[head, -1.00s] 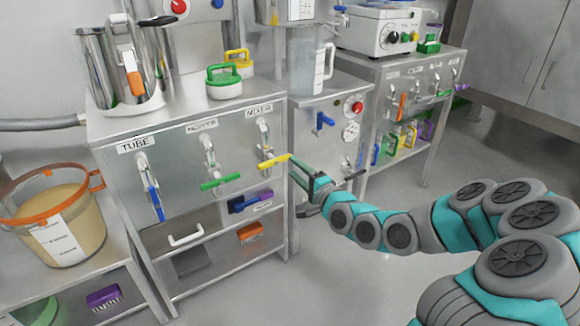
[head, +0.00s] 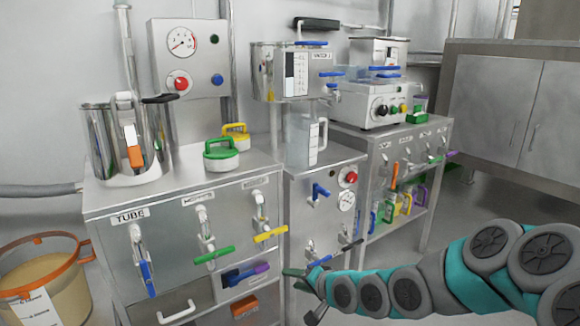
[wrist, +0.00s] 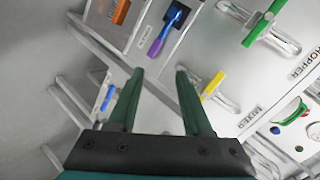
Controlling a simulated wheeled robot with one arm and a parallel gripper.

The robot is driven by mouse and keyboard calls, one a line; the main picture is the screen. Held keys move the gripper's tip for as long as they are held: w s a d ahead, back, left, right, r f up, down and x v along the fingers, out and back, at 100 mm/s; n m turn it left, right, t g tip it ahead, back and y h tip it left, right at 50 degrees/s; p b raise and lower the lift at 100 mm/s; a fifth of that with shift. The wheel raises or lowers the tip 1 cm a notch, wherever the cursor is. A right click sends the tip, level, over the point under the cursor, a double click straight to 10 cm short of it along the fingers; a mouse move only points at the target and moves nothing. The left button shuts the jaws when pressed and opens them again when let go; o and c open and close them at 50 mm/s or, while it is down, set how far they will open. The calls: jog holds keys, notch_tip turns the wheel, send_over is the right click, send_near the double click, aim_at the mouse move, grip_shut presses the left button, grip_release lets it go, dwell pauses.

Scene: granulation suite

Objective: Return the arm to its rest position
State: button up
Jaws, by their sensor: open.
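My gripper (head: 300,282) is in front of the lower right edge of the steel cabinet in the head view, and my arm stretches in from the right. In the wrist view my gripper (wrist: 158,78) shows two dark green fingers spread apart with nothing between them. Beyond the fingers is the cabinet front with a yellow-handled valve (wrist: 213,86), a green-handled valve (wrist: 262,27) and a purple and blue tool (wrist: 166,30). I see no contact between the fingers and these things.
The cabinet front carries blue (head: 146,276), green (head: 214,255) and yellow (head: 270,234) valve handles. An orange-rimmed bucket (head: 45,238) stands at left. A second steel cabinet (head: 322,225) stands close behind my gripper. Open floor (head: 480,205) lies at right.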

jog(key=s+d+n+g+h, duration=0.25)
jog(key=s+d, duration=0.25)
jog(key=s, duration=0.4)
jog(key=s+d+n+g+h, duration=0.2)
jog(key=s+d+g+h, duration=0.25)
jog(key=s, duration=0.45)
jog(key=s+d+r+g, duration=0.2)
jog(key=s, duration=0.8)
jog(key=s+d+r+n+g, duration=0.1)
jog(key=s+d+r+g, duration=0.1)
jog(key=s, duration=0.9)
jog(key=shift+s+h, duration=0.2)
jog(key=shift+h, duration=0.1)
jog(key=shift+a, duration=0.1)
